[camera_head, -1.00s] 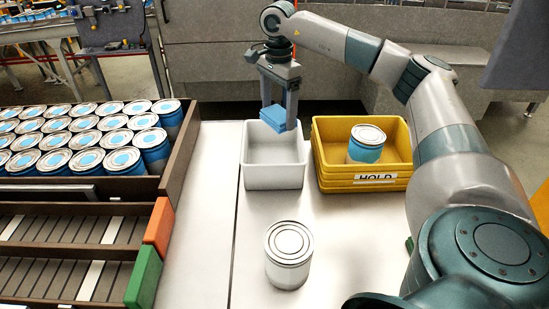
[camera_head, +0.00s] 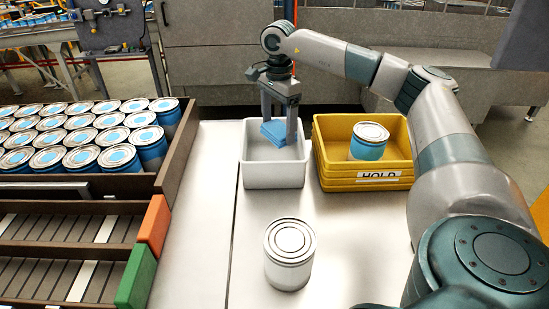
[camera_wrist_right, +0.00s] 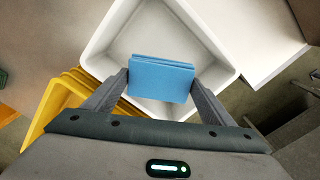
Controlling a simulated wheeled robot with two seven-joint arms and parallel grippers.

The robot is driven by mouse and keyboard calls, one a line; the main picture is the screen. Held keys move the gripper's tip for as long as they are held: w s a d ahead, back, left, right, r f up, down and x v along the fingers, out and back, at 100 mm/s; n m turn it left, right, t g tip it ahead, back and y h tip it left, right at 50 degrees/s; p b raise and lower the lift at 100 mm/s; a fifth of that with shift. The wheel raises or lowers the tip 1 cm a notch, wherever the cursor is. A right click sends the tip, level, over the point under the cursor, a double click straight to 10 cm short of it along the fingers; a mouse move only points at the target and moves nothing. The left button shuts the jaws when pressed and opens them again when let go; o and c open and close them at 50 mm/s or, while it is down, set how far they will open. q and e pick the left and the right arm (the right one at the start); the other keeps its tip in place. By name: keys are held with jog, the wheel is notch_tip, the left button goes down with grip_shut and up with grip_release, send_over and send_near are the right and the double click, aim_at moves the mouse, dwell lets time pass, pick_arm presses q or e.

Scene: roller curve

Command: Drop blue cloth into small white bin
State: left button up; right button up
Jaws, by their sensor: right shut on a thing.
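The blue cloth (camera_head: 277,131) is a small folded pad between the fingers of my right gripper (camera_head: 279,134), which is shut on it. In the head view the cloth is inside the opening of the small white bin (camera_head: 274,178), near its back. In the right wrist view the cloth (camera_wrist_right: 161,78) is gripped at both sides by my right gripper (camera_wrist_right: 160,84), with the white bin (camera_wrist_right: 122,45) around and beneath it. Whether the cloth touches the bin is not clear. My left gripper is not in view.
Stacked yellow HOLD bins (camera_head: 327,184) stand right of the white bin and hold a blue-banded can (camera_head: 368,143). A plain white can (camera_head: 289,258) stands on the table in front. Bare table (camera_head: 205,240) lies between.

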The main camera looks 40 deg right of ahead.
jog(key=o, duration=1.1)
jog(key=shift+r, duration=0.1)
jog(key=shift+r+b, duration=0.3)
jog(key=shift+r, duration=0.2)
notch_tip(320, 180, up, 7)
jog(key=b, duration=0.2)
jog(key=shift+w+b, duration=0.1)
jog(key=shift+b, duration=0.2)
notch_tip(320, 180, up, 9)
jog(key=p, duration=0.1)
